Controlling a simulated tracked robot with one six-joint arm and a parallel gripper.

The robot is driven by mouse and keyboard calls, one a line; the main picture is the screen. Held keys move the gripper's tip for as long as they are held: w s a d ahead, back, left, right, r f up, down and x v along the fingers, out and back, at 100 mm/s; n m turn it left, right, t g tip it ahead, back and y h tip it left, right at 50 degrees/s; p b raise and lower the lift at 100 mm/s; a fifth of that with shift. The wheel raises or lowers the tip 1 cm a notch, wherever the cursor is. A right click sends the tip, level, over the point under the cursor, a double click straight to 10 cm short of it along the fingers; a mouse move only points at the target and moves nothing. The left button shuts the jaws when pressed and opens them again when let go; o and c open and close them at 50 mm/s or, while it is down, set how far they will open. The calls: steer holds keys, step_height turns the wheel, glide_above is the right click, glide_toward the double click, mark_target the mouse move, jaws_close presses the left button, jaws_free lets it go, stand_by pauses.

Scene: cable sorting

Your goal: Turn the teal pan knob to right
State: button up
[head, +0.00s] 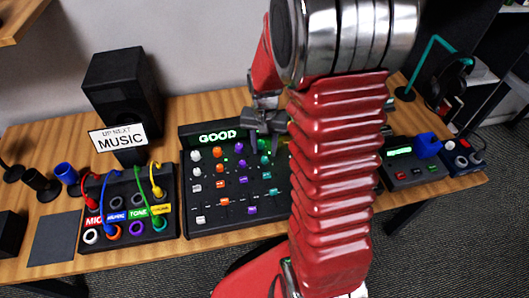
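The black mixer panel (187,215) stands on the wooden table with columns of white, orange, purple and teal knobs, and its display reads "GOOD". Several teal knobs run down the column under my gripper, among them an upper one (264,146) and a lower one (265,160). Their labels are too small to read, so I cannot tell which is pan. My gripper (264,149) points down over the top of the teal column. Its dark fingers look spread, with the upper teal knob showing between them; contact is unclear. My red arm hides the mixer's right part.
A cable box (128,243) with plugged coloured cables stands left of the mixer, with a "MUSIC" sign (120,138) and a speaker (122,88) behind. A device with a small green display (412,174) and a teal headphone stand (405,93) are at right.

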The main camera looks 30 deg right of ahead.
mark_target(265, 158)
step_height(265, 158, up, 10)
steer(key=shift+f, duration=0.25)
stand_by(0.6)
steer(key=s+a+r+n+t, duration=0.5)
steer(key=s+a+r+n, duration=0.3)
steer(key=s+a+r, duration=0.5)
steer(key=shift+s+a+r+t, duration=0.2)
steer(key=shift+s+a+t, duration=0.15)
steer(key=shift+s, duration=0.25)
steer(key=shift+c, duration=0.7)
